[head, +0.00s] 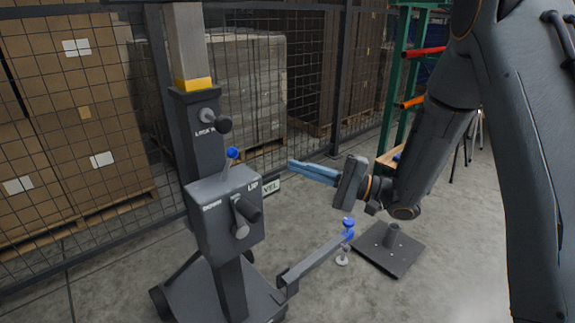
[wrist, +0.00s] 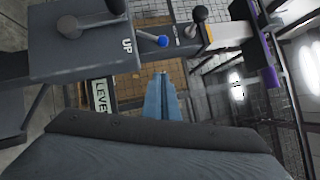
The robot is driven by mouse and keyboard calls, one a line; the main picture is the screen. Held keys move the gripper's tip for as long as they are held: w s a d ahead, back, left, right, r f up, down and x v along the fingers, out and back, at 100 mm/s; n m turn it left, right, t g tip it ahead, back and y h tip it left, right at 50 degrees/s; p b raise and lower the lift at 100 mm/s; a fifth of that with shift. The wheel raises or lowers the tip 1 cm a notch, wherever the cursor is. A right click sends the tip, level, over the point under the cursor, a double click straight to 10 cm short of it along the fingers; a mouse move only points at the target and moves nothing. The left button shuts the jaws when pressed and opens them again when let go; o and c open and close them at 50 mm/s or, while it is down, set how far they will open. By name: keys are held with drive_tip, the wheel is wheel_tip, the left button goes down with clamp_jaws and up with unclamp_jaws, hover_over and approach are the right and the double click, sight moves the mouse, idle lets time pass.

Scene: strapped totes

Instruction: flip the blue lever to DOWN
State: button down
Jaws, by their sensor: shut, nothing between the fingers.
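The blue lever (head: 232,154) is a short stem with a blue ball on top of a grey box (head: 225,215) on a column. The box is marked DOWN at left and UP at right, and the stem leans right, toward UP. In the wrist view the blue ball (wrist: 163,41) shows beyond the fingertips, near the UP mark. My gripper (head: 292,165) has pale blue fingers, shut and empty, pointing left toward the box. It is apart from the lever, to its right. The shut fingers also show in the wrist view (wrist: 161,78).
A black-knobbed lock handle (head: 222,124) sits above the box, and a dark crank (head: 245,215) is on its front. An outrigger with a blue knob (head: 348,223) extends low at right. A mesh fence (head: 70,130) stands behind. Free air lies between gripper and box.

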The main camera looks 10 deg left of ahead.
sight(229, 163)
drive_tip(key=shift+s+a+r+p, duration=0.15)
drive_tip(key=shift+a+r, duration=0.3)
drive_tip(key=shift+a, duration=1.4)
drive_tip(key=shift+s+a+r+p, duration=0.1)
drive_tip(key=shift+s+a+r, duration=0.3)
drive_tip(key=shift+a, duration=1.5)
drive_tip(key=shift+s+a+r+p, duration=0.1)
drive_tip(key=shift+a+r, duration=0.45)
drive_tip(key=shift+a, duration=1.3)
